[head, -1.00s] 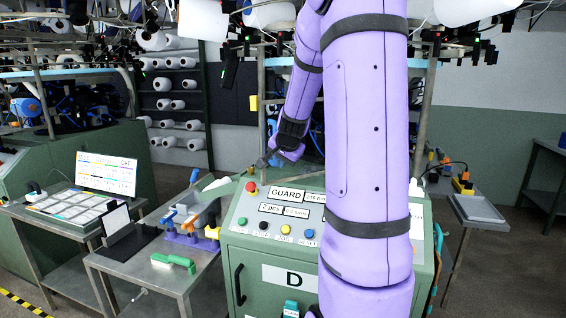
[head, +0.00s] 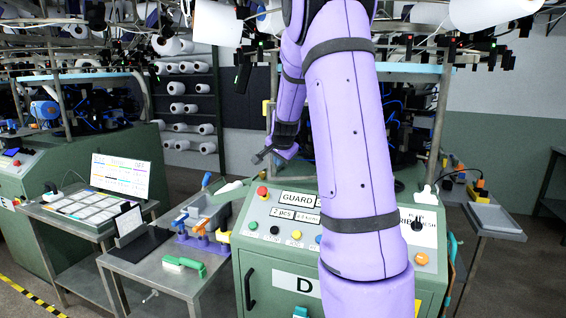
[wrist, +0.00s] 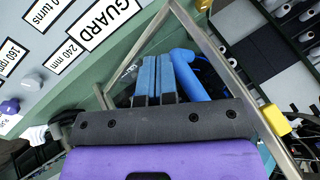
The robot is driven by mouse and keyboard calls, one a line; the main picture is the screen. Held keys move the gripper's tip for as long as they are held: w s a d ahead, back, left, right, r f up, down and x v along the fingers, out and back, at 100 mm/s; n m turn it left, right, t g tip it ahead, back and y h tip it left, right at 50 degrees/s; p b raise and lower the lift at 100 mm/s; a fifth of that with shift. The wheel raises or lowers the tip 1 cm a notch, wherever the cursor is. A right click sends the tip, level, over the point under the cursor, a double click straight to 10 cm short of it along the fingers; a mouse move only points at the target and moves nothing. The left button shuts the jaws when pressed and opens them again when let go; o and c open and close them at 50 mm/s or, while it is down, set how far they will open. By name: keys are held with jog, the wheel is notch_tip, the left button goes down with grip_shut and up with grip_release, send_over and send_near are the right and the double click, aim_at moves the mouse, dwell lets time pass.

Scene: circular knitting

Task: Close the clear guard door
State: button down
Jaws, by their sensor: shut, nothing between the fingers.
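My gripper (head: 259,157) hangs at the left front of the machine, just above the panel marked GUARD. In the wrist view its two blue-padded fingers (wrist: 154,80) are together and empty. A thick blue bar (wrist: 190,76), perhaps a door handle, lies right beside the fingers; I cannot tell whether they touch. A thin metal frame post (wrist: 230,75) rises past it with a yellow block (wrist: 277,119), which also shows in the head view (head: 267,108). The clear guard door's pane cannot be made out; my arm hides much of the machine's front.
The green control cabinet (head: 265,262) with its buttons stands below my arm. At left is a steel side table (head: 150,272) with a grey bin (head: 207,212) and a green-handled tool (head: 184,266). A monitor (head: 120,175) stands farther left.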

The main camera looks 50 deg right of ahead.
jog(key=w+d+m+g+h, duration=0.1)
jog(key=w+d+m, duration=0.3)
jog(key=w, duration=0.4)
jog(key=shift+d+g+h, duration=0.4)
jog(key=shift+d+g, duration=0.1)
jog(key=shift+d, duration=0.3)
jog(key=shift+s, duration=0.1)
